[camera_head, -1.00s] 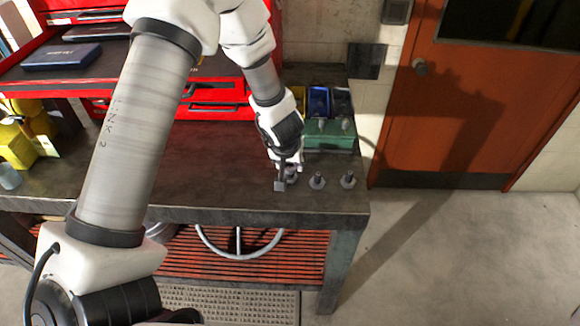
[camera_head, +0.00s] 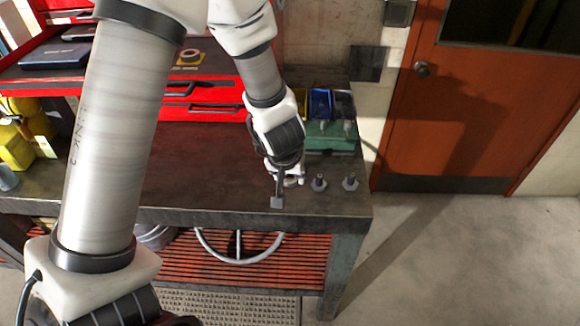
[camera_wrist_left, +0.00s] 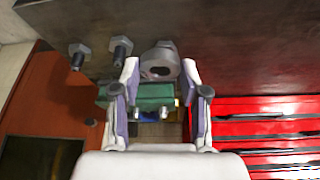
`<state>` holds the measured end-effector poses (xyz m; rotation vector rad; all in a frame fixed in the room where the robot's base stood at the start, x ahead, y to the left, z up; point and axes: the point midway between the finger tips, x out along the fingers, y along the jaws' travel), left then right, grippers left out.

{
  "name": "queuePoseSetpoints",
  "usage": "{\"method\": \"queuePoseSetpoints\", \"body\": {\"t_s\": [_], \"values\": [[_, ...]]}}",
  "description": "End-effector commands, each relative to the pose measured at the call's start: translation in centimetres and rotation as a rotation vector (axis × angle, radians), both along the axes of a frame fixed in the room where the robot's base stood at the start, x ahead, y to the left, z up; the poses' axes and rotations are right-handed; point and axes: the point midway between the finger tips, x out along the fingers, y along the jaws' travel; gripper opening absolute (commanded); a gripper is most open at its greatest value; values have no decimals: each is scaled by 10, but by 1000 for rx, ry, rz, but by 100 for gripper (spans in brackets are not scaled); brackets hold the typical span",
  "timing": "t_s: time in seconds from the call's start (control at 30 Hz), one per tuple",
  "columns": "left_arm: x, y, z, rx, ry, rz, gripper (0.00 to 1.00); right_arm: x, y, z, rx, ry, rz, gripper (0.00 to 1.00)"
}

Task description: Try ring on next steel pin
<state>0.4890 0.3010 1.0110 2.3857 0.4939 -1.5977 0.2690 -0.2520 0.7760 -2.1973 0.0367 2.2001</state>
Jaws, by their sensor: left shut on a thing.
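My left gripper (camera_head: 288,176) is low over the front right of the workbench, its fingers closed on a grey metal ring (camera_wrist_left: 172,60). The wrist view shows the ring's dark hole between the fingertips. Two steel pins with hex bases stand bare to the right: the nearer one (camera_head: 319,183) and the far right one (camera_head: 350,182). Both also show in the wrist view. My right gripper is not visible.
A green box (camera_head: 331,141) stands behind the pins, with blue and dark bins (camera_head: 320,103) beyond it. A red tool chest (camera_head: 215,125) fills the back. The bench (camera_head: 200,175) is clear left of the gripper; its right edge is just past the pins.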

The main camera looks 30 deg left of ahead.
Motion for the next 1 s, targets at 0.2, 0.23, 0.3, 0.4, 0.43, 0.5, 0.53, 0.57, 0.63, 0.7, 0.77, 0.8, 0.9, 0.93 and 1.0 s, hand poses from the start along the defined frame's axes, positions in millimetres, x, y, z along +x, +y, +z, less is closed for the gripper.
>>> {"method": "queuePoseSetpoints", "body": {"t_s": [0.2, 0.23, 0.3, 0.4, 0.43, 0.5, 0.53, 0.57, 0.63, 0.7, 0.77, 0.8, 0.9, 0.93, 1.0], "values": [[-56, -33, -3, 11, -5, -3, 12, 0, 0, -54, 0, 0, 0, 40], [-60, -36, -1, 10, -5, -1, 12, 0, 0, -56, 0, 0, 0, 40], [-67, -41, 3, 6, -4, 0, 12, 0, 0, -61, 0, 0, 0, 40], [-74, -45, 9, 4, -2, 1, 12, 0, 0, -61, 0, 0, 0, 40], [-76, -46, 11, 3, -2, 2, 12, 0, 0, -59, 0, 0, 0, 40], [-77, -47, 18, 1, 0, 3, 12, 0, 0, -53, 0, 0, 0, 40], [-77, -47, 21, 1, -1, 2, 12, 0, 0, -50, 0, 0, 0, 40], [-77, -47, 24, 1, -1, 1, 12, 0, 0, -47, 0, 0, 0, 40], [-77, -47, 29, 1, -1, 0, 12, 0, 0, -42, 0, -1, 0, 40], [-76, -47, 34, 1, -1, 0, 12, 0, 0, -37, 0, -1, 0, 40], [-76, -47, 39, 1, -1, 0, 12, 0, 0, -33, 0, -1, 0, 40], [-76, -47, 41, 1, -1, 1, 12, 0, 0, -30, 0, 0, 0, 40], [-76, -47, 49, 1, -1, 1, 12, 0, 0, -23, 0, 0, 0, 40], [-76, -47, 51, 1, -1, 1, 12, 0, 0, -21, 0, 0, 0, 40], [-76, -47, 56, 1, -1, 0, 12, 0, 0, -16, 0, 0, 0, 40]]}}
